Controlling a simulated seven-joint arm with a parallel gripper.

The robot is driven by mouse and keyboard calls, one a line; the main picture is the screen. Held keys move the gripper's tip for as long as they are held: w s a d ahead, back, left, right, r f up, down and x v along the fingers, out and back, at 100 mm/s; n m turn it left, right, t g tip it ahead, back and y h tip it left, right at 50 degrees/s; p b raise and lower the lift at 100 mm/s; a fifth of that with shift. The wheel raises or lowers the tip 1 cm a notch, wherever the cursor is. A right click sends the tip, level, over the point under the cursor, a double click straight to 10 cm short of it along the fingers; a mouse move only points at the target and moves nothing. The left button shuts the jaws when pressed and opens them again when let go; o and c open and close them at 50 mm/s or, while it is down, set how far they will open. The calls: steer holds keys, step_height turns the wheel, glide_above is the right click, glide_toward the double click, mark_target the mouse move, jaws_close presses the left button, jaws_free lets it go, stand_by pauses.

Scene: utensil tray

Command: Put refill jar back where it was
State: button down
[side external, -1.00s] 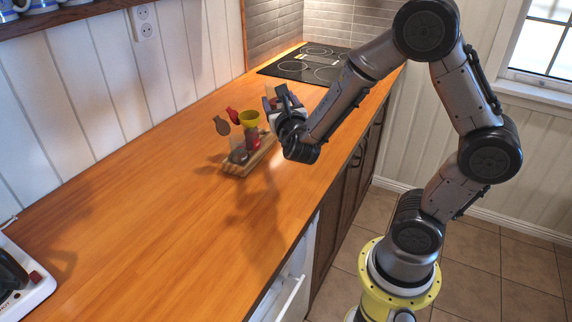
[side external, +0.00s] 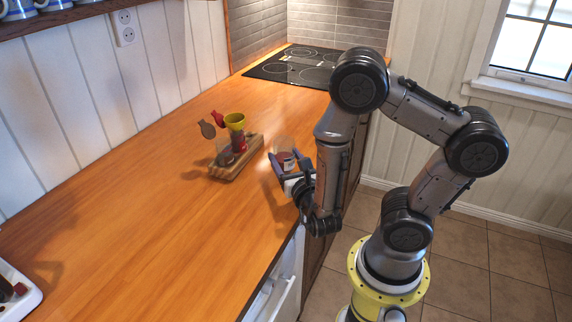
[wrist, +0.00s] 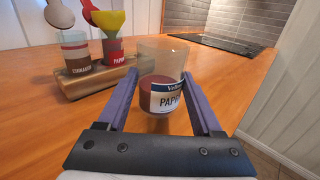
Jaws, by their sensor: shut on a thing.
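The refill jar (wrist: 160,80) is a clear glass jar, part filled with dark red powder, with a label whose visible letters read "PAP". My gripper (wrist: 160,108) is shut on it, one purple finger on each side. In the side view the jar (side external: 284,155) is upright at the front part of the counter, held in my gripper (side external: 284,170), right of the wooden tray. I cannot tell whether its base touches the counter. The wooden tray (side external: 232,172) holds a cinnamon jar (wrist: 76,56) and a paprika jar with a yellow funnel (side external: 235,121).
A brown spoon (wrist: 60,14) and a red spoon (side external: 217,118) stand up from the tray jars. A black cooktop (side external: 295,66) is at the far end. The counter left of the tray (side external: 130,215) is clear. A white appliance (side external: 18,290) stands at the near left.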

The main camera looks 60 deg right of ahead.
steer(key=shift+f, duration=0.9)
steer(key=shift+c, duration=0.2)
jaws_free()
steer(key=shift+f, duration=0.15)
